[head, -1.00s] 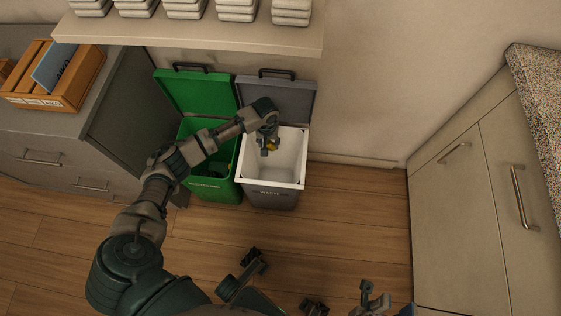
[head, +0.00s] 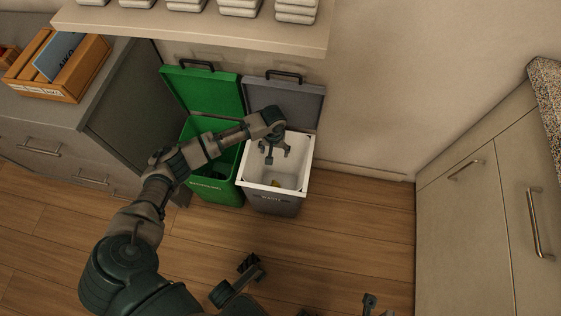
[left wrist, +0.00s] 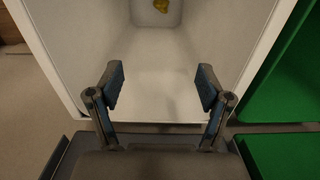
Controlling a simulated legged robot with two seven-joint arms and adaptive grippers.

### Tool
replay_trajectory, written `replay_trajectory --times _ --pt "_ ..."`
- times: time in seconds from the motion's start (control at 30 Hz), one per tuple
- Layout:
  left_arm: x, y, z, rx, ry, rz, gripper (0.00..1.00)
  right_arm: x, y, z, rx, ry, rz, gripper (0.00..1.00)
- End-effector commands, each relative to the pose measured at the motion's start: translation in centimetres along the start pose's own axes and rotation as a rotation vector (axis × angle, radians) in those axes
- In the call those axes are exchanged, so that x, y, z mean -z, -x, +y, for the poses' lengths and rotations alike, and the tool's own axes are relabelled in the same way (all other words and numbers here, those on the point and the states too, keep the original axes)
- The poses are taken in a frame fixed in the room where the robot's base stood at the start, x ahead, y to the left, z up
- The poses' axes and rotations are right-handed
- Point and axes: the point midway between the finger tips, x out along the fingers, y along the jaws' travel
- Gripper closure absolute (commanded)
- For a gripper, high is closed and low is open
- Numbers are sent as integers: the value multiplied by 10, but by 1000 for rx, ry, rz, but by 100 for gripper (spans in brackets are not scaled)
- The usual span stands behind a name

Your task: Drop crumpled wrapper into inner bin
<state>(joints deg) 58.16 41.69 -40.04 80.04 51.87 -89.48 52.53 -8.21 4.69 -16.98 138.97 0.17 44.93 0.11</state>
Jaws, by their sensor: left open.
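The crumpled wrapper is a small yellow lump (head: 274,184) lying low inside the white inner bin (head: 296,166). The left wrist view shows the wrapper (left wrist: 161,5) at the top edge, apart from my fingers. The inner bin sits in the grey waste bin (head: 275,204), whose lid (head: 300,101) stands open. My left gripper (head: 278,154) is over the bin opening, fingers spread and empty; it also shows in the left wrist view (left wrist: 161,90).
A green bin (head: 214,190) with its lid open stands directly left of the grey bin. A shelf (head: 200,29) with stacked pale items overhangs behind. A counter with a wooden crate (head: 62,85) is at left, a cabinet (head: 475,215) at right. The floor in front is clear.

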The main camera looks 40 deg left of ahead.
Motion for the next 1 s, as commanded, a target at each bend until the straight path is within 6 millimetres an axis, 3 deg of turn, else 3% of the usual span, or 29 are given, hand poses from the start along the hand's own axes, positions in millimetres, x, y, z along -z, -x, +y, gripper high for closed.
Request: replay_trajectory --times 0.17,0.4,0.6,0.77,1.0 --pt "2 17 -1 -4 0 1 22 0 0 -2 2 1 -1 60" --pt "3 70 -2 -6 0 2 22 0 0 -2 2 1 -1 60" --pt "2 105 -1 -4 0 -1 22 0 0 -1 1 0 -1 60" --pt "2 116 -2 -3 1 -1 22 0 0 -1 1 0 -1 60" --pt "2 117 -3 -4 1 -3 22 0 0 -2 2 0 -3 60"
